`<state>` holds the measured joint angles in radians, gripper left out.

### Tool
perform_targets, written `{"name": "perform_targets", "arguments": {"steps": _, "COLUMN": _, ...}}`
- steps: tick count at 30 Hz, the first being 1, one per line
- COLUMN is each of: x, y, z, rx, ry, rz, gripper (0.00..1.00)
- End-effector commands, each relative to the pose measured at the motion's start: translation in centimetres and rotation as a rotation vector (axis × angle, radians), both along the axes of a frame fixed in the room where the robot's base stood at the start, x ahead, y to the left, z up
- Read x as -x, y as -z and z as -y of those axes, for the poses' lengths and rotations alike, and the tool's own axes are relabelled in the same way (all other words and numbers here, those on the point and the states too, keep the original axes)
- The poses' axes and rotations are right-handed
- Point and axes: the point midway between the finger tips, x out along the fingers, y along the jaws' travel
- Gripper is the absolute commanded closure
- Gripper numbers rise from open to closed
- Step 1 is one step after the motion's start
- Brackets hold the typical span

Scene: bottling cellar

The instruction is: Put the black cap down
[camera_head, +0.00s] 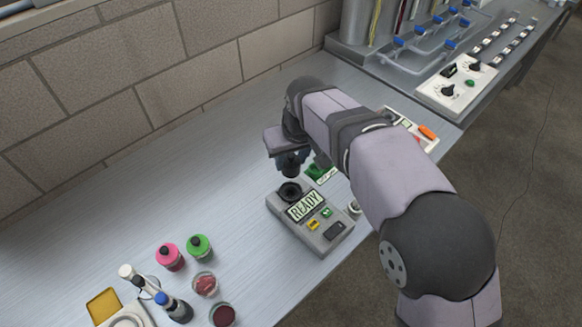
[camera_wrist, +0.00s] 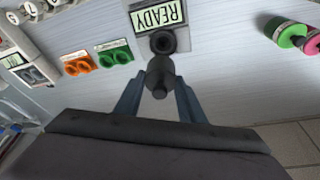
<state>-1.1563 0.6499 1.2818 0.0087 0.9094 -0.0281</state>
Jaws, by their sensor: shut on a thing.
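My gripper (camera_head: 291,163) is shut on a small black cap (camera_wrist: 158,76), which has a round knob. The blue fingers stand on either side of it in the wrist view. In the head view the gripper hangs close above a grey device (camera_head: 325,237) with a lit READY display, and the cap is hard to make out there. A black round socket (camera_head: 290,191) sits on the device's far left corner, beside the display. In the wrist view the cap overlaps the near edge of this socket (camera_wrist: 163,41); I cannot tell whether they touch.
A green item (camera_head: 319,173) lies behind the device. Tubing with blue valves (camera_head: 430,35) stands at the back. The left bench is clear near the wall.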

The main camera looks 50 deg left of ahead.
Motion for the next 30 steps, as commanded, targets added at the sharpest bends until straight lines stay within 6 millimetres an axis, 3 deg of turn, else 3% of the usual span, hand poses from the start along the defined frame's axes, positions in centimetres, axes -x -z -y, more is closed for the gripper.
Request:
{"name": "perform_targets", "arguments": {"steps": 8, "x": -1.5, "y": 0.1, "z": 0.8, "rx": 0.001, "ry": 0.028, "rz": -0.001, "gripper": 0.89}}
{"name": "perform_targets", "arguments": {"steps": 14, "x": -5.9, "y": 2.6, "z": 3.4, "rx": 0.003, "ry": 0.118, "rz": -0.002, "gripper": 0.89}}
{"name": "perform_targets", "arguments": {"steps": 18, "x": -10.0, "y": 4.6, "z": 5.6, "rx": 0.002, "ry": 0.195, "rz": -0.002, "gripper": 0.89}}
{"name": "perform_targets", "arguments": {"steps": 23, "x": -13.9, "y": 5.9, "z": 7.2, "rx": 0.0, "ry": 0.266, "rz": -0.001, "gripper": 0.89}}
{"name": "perform_targets", "arguments": {"steps": 30, "x": -15.6, "y": 4.9, "z": 6.3, "rx": -0.003, "ry": 0.325, "rz": 0.001, "gripper": 0.89}}
